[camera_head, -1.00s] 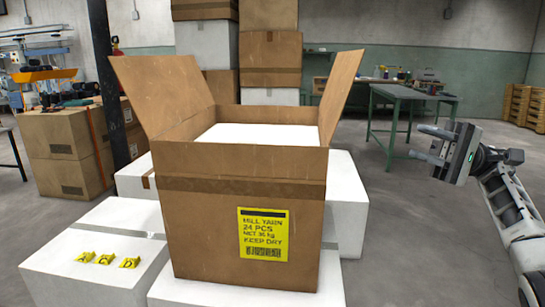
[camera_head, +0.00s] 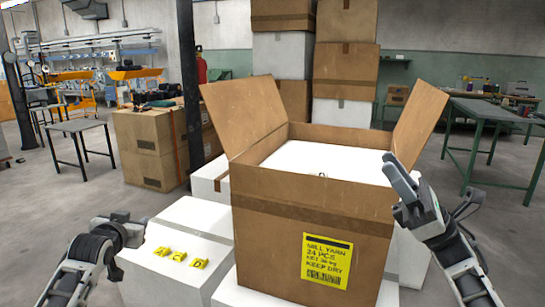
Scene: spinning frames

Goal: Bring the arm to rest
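My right gripper (camera_head: 404,172) is at the right, its fingers pointing up and left. It appears in front of the right side of the open cardboard box (camera_head: 300,215). The fingers look apart, with nothing between them. I cannot tell whether it touches the box. My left arm comes in at the lower left, left of the white block with yellow tags. Only its dark and grey wrist part (camera_head: 98,245) shows clearly. I cannot make out the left gripper's fingers.
The cardboard box has raised flaps and white contents (camera_head: 330,160). Yellow tags (camera_head: 180,256) lie on a white block (camera_head: 165,283). Stacked boxes (camera_head: 345,60) stand behind, and a green table (camera_head: 490,112) is at the right. Grey floor is open at the left.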

